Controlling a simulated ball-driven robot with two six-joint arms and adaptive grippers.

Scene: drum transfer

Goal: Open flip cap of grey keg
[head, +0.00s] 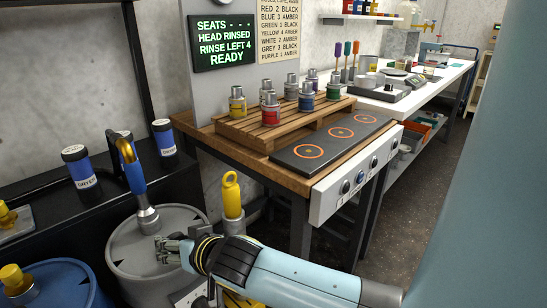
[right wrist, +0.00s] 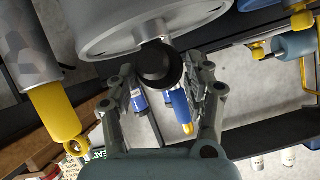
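The grey keg (head: 150,268) stands at the lower left in the head view. A blue-handled tool (head: 133,170) with a grey metal foot stands on its lid. My right gripper (head: 178,250) is at the keg's right side, near the lid's edge. In the right wrist view the keg (right wrist: 110,28) fills the top, with a round black part (right wrist: 158,66), perhaps the cap, at its rim. The fingers of my right gripper (right wrist: 166,88) are spread, one on either side of the black part. I cannot tell whether they touch it. My left gripper is not in view.
A yellow-handled tool (head: 232,195) stands close behind my right forearm. A blue keg (head: 55,284) with a yellow cap is at the lower left. A wooden bench (head: 285,178) carries small pots and a burner panel (head: 330,142).

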